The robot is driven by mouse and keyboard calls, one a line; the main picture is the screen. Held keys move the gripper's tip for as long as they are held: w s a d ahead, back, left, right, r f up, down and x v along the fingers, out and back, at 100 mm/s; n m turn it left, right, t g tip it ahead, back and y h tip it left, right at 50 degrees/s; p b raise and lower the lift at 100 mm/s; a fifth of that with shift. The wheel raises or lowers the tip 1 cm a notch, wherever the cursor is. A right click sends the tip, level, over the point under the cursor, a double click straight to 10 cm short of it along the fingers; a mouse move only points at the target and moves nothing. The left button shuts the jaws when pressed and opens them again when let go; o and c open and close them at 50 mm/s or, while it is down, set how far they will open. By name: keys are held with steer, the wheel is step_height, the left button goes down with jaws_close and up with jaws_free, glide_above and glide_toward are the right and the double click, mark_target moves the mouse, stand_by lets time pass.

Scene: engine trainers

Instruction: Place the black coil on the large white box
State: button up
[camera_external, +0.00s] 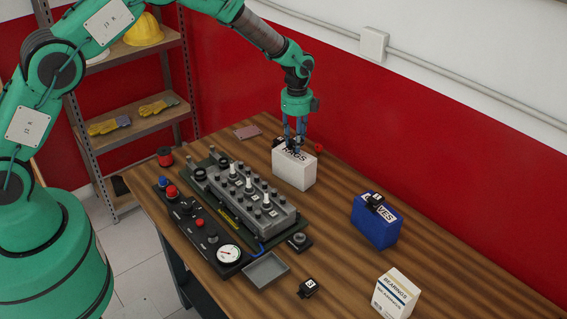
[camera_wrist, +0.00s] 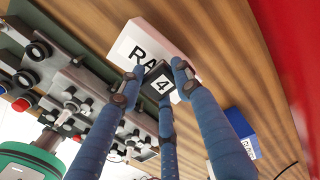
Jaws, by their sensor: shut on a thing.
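The large white box (camera_external: 293,172) marked RAGS stands upright on the wooden table, behind the engine trainer. In the wrist view the white box (camera_wrist: 148,42) shows behind my fingertips. My gripper (camera_external: 296,143) is at the box top with its blue fingers pointing down. In the wrist view my gripper (camera_wrist: 155,76) is shut on a black coil (camera_wrist: 160,82) with a white label reading 4. The coil is at or just above the box top; I cannot tell whether it touches. My fingers hide much of it in the external view.
The engine trainer (camera_external: 252,197) fills the table left of the box. A blue box (camera_external: 374,226) carries a small black labelled part (camera_external: 375,201). Another black part (camera_external: 308,288), a grey tray (camera_external: 266,270) and a BEARINGS box (camera_external: 396,294) are nearer. A red wall runs behind.

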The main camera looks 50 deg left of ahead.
steer(key=shift+f, duration=0.1)
steer(key=o, duration=1.3)
steer(key=shift+r+b, duration=0.35)
steer(key=shift+r, duration=5.8)
